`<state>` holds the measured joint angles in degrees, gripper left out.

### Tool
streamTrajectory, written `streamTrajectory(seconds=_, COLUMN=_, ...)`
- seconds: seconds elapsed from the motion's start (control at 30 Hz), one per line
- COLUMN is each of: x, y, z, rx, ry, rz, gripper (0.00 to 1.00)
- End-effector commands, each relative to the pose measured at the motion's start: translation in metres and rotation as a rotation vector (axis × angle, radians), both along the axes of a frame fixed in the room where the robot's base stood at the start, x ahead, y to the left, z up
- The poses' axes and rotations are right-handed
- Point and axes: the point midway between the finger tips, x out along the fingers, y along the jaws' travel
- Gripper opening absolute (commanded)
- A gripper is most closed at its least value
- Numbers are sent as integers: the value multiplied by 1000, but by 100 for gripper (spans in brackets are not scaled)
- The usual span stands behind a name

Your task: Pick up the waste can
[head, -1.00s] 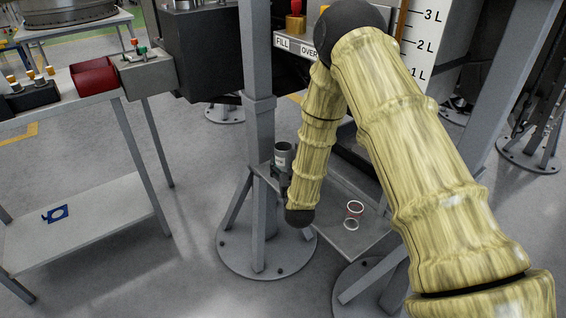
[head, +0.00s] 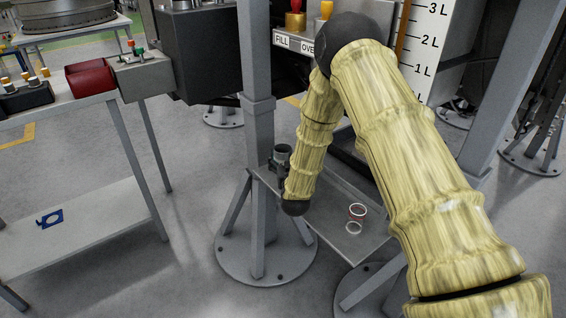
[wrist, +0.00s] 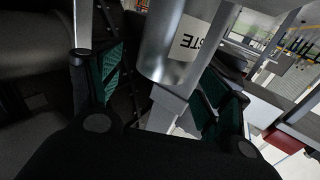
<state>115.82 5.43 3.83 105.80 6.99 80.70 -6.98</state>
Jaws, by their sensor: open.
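The waste can (wrist: 168,42) is a grey metal cylinder with a white label, of which "STE" can be read in the wrist view. I cannot tell whether either pad touches the can. In the head view my gripper (head: 275,167) is small and dark, partly hidden by my arm.
A grey post (head: 258,130) on a round foot stands close left of the can. A low grey shelf (head: 328,222) carries a clear, red-marked glass (head: 357,213). A scaled white panel (head: 425,45) rises behind my arm.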

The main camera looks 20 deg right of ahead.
Motion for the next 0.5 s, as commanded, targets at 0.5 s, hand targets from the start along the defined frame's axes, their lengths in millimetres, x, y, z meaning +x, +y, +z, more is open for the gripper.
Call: streamTrajectory(seconds=0.5, x=45, y=-4, z=2, rx=0, ry=0, rz=1, gripper=78)
